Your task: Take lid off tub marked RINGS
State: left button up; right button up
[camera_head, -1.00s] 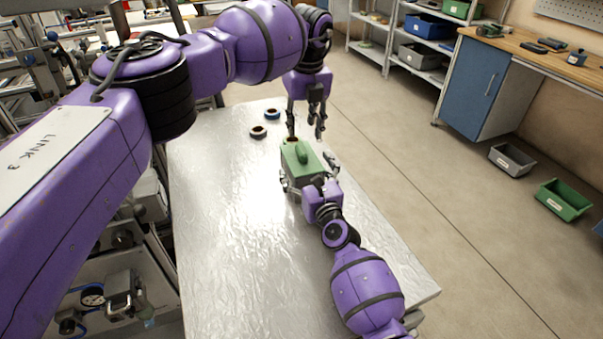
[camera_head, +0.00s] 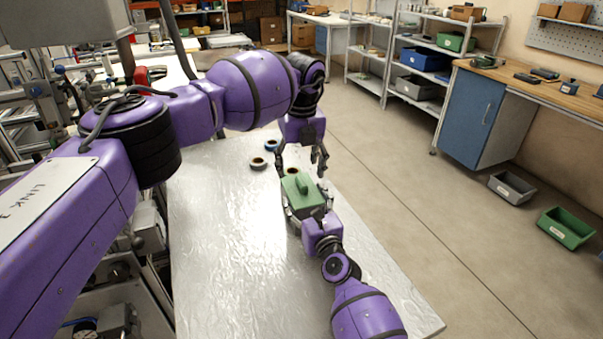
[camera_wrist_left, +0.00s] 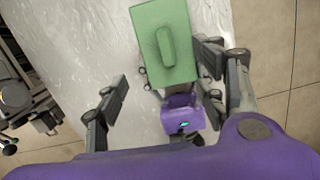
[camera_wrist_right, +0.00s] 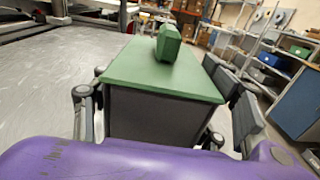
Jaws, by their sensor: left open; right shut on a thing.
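The tub (camera_wrist_right: 150,118) has a dark grey body and a green lid (camera_head: 303,188) with a raised green handle (camera_wrist_right: 168,42). The lid sits on the tub, upright on the table. No RINGS marking can be read. My right gripper (camera_head: 308,216) is shut on the tub's body, with its fingers along both sides below the lid in the right wrist view. My left gripper (camera_head: 301,171) is open and empty above the tub's far end. In the left wrist view the lid and handle (camera_wrist_left: 166,47) lie beyond its spread fingers.
A dark tape reel (camera_head: 258,164) and a blue-edged reel (camera_head: 271,145) lie on the shiny table (camera_head: 230,250) left of the tub. Another reel (camera_head: 292,171) is partly hidden just behind it. The table's near left is clear. Bins (camera_head: 567,228) stand on the floor at right.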

pick_arm(q)
jog(key=s+r+t, duration=0.2)
jog(key=s+r, duration=0.1)
jog(key=r, duration=0.2)
jog(key=y, duration=0.1)
send_near(294, 189)
jog(key=shift+t, duration=0.3)
jog(key=x, duration=0.5)
jog(key=shift+f, duration=0.45)
